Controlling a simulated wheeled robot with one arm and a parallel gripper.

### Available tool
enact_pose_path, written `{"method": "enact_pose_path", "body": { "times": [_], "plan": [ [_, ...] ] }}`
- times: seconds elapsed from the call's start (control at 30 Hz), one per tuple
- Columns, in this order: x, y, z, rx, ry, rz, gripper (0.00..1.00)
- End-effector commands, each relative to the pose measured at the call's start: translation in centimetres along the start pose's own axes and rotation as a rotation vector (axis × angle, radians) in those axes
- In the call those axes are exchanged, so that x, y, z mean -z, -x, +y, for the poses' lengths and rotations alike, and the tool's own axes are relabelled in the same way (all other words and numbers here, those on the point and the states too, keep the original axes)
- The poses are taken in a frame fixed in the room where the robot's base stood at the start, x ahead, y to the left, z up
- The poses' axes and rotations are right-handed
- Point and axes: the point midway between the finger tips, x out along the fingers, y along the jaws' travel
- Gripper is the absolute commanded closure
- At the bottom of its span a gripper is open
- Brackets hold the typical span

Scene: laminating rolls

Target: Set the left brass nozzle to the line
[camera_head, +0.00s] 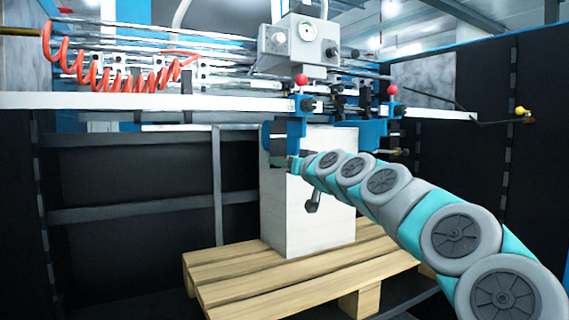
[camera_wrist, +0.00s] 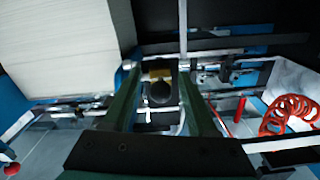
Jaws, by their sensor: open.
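My gripper (camera_head: 293,163) reaches to the lower edge of a blue bracket on the machine's white crossbar. In the wrist view its two dark green fingers (camera_wrist: 160,80) stand apart. Between them, a small brass-coloured piece (camera_wrist: 160,74), possibly the left brass nozzle, shows with a round black part (camera_wrist: 160,93) below it. Gaps are visible on both sides, and I cannot tell how far ahead it lies. In the head view my arm and the bracket hide this spot. I cannot make out the line.
A white block (camera_head: 300,218) stands on a wooden pallet (camera_head: 270,288) below. The white crossbar (camera_head: 180,103), red-knobbed clamps and grey gauge box (camera_head: 292,42) crowd the area above. A red coiled hose (camera_head: 110,75) hangs left. Dark panels enclose both sides.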

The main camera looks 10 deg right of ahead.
Motion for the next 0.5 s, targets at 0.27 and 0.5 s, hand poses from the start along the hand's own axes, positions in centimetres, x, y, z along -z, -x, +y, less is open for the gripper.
{"method": "enact_pose_path", "body": {
  "times": [0.27, 0.5],
  "plan": [
    [0.03, -0.18, -0.04, 0.000, 0.000, 0.001, 0.41],
    [0.01, -0.18, -0.04, 0.000, 0.000, 0.000, 0.64]
  ]
}}
